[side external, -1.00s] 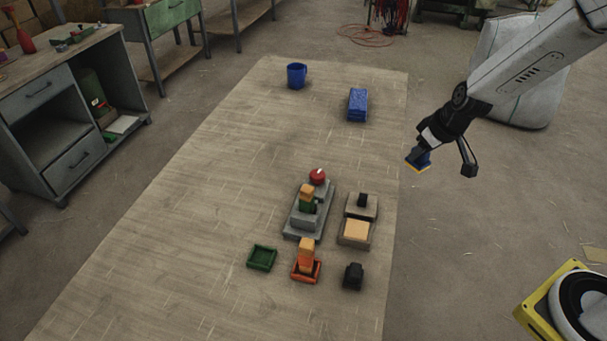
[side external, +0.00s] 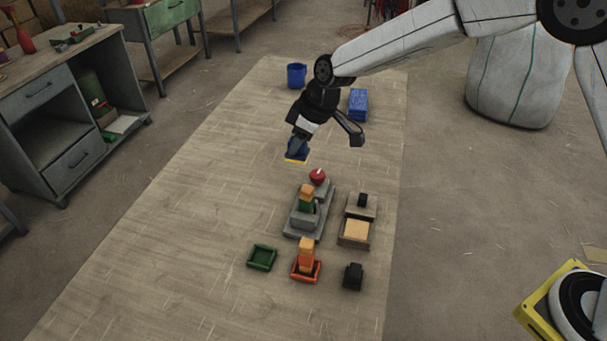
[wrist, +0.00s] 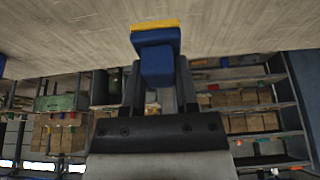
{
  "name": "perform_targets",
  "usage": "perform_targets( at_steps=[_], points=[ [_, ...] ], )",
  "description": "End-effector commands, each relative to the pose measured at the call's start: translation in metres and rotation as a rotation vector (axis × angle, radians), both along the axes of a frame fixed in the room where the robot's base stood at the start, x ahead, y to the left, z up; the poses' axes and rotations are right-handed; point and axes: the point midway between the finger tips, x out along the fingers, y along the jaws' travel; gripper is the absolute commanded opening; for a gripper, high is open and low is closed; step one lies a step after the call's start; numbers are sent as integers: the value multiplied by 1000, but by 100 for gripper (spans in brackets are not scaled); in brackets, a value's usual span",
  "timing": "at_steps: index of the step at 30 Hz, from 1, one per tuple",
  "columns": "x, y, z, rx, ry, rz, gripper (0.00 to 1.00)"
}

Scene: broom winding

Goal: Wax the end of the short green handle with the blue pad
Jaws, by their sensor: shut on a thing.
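My gripper (side external: 298,142) is shut on the blue pad (side external: 296,153), which has a yellow face at its lower end. The blue pad also shows in the wrist view (wrist: 157,56), held between the fingers. The gripper and pad are in the air above the table, behind the grey fixture (side external: 302,222). The short green handle (side external: 307,206) stands in that fixture, with an orange-tan piece (side external: 306,191) at its top. The pad is apart from the handle. A red knob (side external: 317,176) is at the fixture's far end.
An orange tray (side external: 306,276) holds an orange block with a tan top. A green tray (side external: 262,257), a black block (side external: 353,276) and a box with a tan top (side external: 355,231) stand nearby. A blue mug (side external: 297,75) and a blue box (side external: 358,106) are at the back. The table's left is clear.

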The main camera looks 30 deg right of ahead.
Motion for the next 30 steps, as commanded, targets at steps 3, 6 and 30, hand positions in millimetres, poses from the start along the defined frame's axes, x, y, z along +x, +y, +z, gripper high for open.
perform_targets(
  at_steps=[3, 6, 30],
  points=[
    [1, 7, 1, -2, 1, 16, 0],
    [1, 7, 1, -2, 1, 18, 0],
    [0, 7, -57, -2, 2, 15, 0]
  ],
)
